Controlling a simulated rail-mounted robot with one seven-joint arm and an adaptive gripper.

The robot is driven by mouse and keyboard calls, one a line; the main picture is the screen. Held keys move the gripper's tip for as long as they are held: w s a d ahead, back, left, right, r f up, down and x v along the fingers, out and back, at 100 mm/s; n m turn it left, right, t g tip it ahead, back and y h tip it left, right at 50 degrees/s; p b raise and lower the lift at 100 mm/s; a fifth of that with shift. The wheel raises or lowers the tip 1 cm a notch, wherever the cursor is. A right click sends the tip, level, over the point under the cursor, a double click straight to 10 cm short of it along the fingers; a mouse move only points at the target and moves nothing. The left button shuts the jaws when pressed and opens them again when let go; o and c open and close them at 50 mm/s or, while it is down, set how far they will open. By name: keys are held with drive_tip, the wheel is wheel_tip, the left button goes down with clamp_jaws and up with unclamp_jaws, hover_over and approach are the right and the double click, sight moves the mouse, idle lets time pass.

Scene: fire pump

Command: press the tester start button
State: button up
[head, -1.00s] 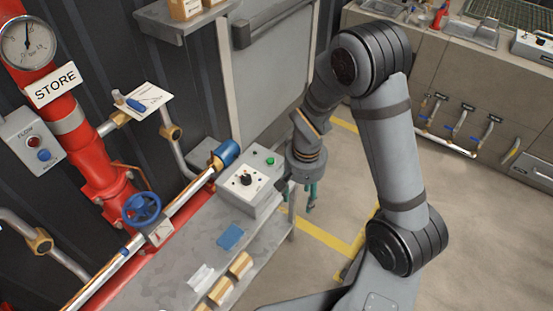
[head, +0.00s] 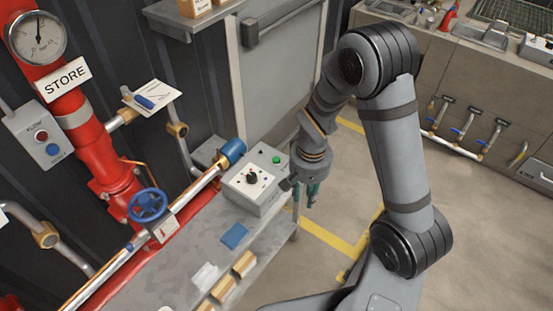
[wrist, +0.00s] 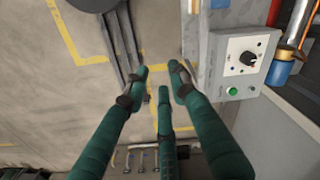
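The grey tester box (head: 262,203) stands on the metal bench, with a black knob on its light panel. Its green button (head: 277,160) is on the top face, near the far right corner. In the wrist view the green button (wrist: 232,91) lies to the right of my fingers, below the knob (wrist: 248,58). My gripper (head: 308,194) hangs just right of the box, beyond the bench edge. In the wrist view its three teal fingers (wrist: 160,75) point past the box toward the floor. Their tips are apart with nothing between them, and they do not touch the button.
A blue-ended pipe (head: 231,149) runs close along the box's left side. A flow box (head: 38,134) with red and blue buttons hangs on the wall at left. A blue card (head: 235,236) and small wooden blocks (head: 223,289) lie on the bench. Open floor lies to the right.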

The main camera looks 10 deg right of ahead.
clamp_jaws()
idle(1.4)
